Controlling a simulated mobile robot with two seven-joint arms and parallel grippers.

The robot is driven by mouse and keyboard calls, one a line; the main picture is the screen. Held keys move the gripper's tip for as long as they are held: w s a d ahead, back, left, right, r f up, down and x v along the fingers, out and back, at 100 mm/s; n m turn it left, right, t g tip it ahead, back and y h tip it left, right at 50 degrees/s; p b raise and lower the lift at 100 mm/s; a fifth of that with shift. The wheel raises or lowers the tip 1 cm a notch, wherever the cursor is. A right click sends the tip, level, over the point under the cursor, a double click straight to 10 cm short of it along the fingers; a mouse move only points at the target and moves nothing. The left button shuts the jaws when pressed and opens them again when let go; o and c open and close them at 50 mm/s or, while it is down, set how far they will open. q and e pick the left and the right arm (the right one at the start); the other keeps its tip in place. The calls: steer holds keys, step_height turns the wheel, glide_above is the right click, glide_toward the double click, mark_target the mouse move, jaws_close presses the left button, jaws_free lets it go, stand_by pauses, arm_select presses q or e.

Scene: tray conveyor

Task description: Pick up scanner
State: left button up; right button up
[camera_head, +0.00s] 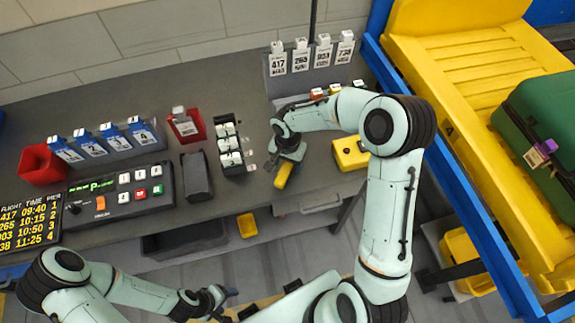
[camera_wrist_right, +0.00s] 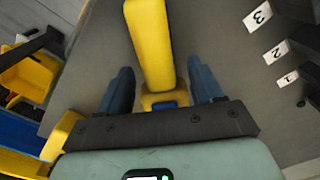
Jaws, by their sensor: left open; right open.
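The scanner (camera_head: 282,176) has a yellow body and lies on the grey counter near its front edge. My right gripper (camera_head: 290,152) is right over it and hides part of it in the head view. In the right wrist view the long yellow scanner (camera_wrist_right: 147,40) lies between the two dark blue fingers of my right gripper (camera_wrist_right: 161,80), with a visible gap on both sides. That gripper is open and empty. My left gripper (camera_head: 222,295) is open and empty, low in front of the counter, away from the scanner.
A yellow box (camera_head: 350,153) stands right of the scanner. A black rack with white tags (camera_head: 230,150) is to its left. A grey tag holder (camera_head: 312,80) stands behind. A yellow conveyor (camera_head: 470,150) with a green suitcase (camera_head: 545,130) is at the right.

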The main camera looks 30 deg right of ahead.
mark_target(287, 164)
jaws_close()
arm_select(q)
steer(key=shift+w+r+p, duration=0.65)
steer(key=shift+w+r, duration=0.15)
steer(key=shift+r, duration=0.1)
arm_select(e)
step_height(287, 164, up, 20)
